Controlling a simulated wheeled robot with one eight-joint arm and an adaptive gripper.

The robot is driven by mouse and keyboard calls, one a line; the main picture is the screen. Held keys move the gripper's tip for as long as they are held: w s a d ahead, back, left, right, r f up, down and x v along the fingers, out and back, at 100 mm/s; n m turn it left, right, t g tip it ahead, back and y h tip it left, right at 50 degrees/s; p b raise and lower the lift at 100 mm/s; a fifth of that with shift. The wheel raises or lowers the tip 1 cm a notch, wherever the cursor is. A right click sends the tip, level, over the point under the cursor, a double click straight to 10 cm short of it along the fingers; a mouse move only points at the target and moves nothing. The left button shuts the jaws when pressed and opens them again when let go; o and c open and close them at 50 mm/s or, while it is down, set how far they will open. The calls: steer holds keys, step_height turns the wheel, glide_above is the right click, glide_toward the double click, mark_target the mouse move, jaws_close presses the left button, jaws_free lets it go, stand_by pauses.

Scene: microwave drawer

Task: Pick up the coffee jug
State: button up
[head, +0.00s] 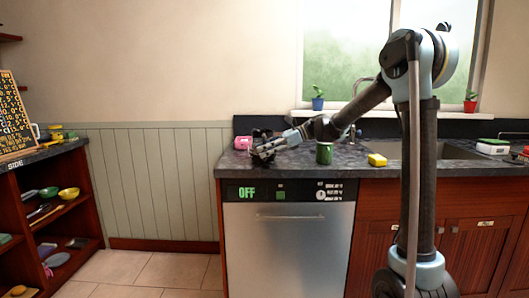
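I cannot tell for sure which thing is the coffee jug. A green cylindrical container (324,153) stands upright on the dark counter, right of my gripper. A small pink thing (243,143) sits at the counter's left end, just left of my gripper and partly hidden. My gripper (262,153) is low over the left end of the counter, pointing left. Its fingers are dark and small against the dark counter, so whether they are open, or have hold of anything, does not show.
A dishwasher (288,245) stands under the counter (300,166). At left, a shelf unit (50,205) holds bowls and a menu board (14,117). Tiled floor is clear between them.

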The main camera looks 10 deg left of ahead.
jaws_close()
stand_by(0.4)
